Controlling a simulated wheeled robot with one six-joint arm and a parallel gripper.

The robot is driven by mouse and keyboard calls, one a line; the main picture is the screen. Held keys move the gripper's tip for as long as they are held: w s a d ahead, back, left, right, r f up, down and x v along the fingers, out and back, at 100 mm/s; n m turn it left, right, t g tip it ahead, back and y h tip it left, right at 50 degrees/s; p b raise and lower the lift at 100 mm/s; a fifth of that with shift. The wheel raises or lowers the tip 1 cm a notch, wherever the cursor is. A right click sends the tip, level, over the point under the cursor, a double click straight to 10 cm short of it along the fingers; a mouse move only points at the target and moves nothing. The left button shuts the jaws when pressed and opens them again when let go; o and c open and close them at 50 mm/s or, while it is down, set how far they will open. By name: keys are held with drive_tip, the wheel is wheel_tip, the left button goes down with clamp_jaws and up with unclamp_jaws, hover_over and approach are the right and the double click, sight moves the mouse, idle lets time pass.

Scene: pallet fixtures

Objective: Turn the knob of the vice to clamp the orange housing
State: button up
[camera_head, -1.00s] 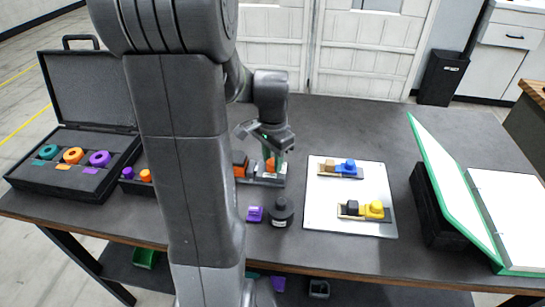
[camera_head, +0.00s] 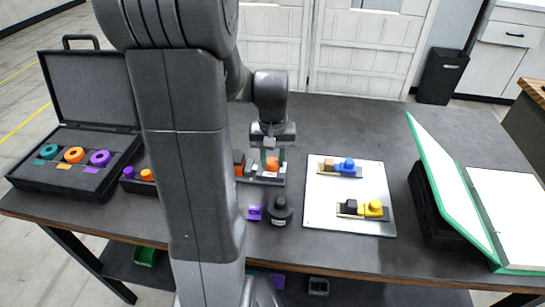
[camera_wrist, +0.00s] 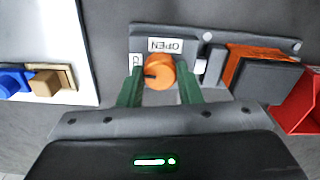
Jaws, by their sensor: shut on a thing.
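The vice (camera_wrist: 215,37) is a dark grey fixture with a label reading OPEN. Its orange knob (camera_wrist: 159,70) is round with a dark mark on its left side. My gripper (camera_wrist: 160,86) has green fingers, one on each side of the knob, shut on it. The orange housing (camera_wrist: 240,62) sits in the vice beside a dark grey block, right of the knob in the wrist view. In the head view my gripper (camera_head: 271,160) is over the vice, and my arm hides part of the fixture.
A white board (camera_head: 318,212) to the right carries two small fixtures with blue and yellow parts. A black weight-like object (camera_head: 280,212) and a purple part (camera_head: 254,213) stand in front of the vice. An open case (camera_head: 60,181) with coloured rings is at left.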

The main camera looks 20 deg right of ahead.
sight(273, 161)
drive_tip(key=shift+n, duration=0.6)
drive_tip(key=o, duration=1)
drive_tip(key=shift+c, duration=0.2)
drive_tip(key=shift+r, duration=0.1)
wheel_tip(273, 161, up, 14)
drive_tip(key=shift+f, duration=0.3)
